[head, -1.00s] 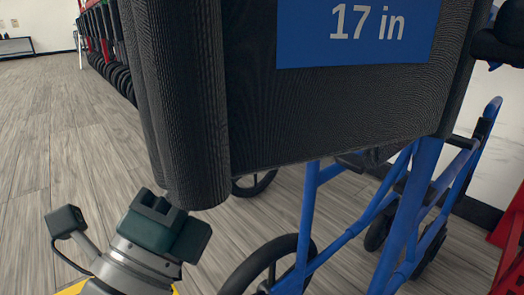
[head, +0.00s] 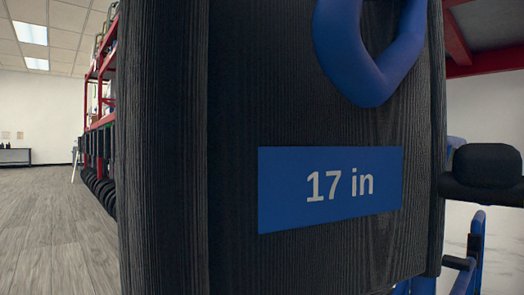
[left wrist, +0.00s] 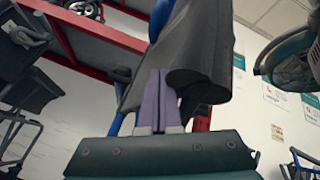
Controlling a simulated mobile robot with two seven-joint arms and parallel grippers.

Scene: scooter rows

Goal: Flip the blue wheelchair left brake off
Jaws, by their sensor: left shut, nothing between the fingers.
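The blue wheelchair fills the head view. Its black backrest (head: 230,250) stands upright close in front of me and carries a blue "17 in" label (head: 330,188). A black armrest pad (head: 487,165) and blue frame tubes (head: 476,245) show at the right. No brake lever can be made out. In the left wrist view my left gripper (left wrist: 159,85) has its fingers together and empty, pointing up towards black fabric (left wrist: 205,55) and a blue tube (left wrist: 160,18), which look like parts of the wheelchair. Whether they touch, I cannot tell. My right gripper is in neither view.
Free wooden floor (head: 50,240) lies to the left. A red rack (head: 102,90) with a row of dark wheels (head: 98,190) stands behind at the left. Red beams (left wrist: 75,45) and other wheeled chairs (left wrist: 22,95) show in the left wrist view.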

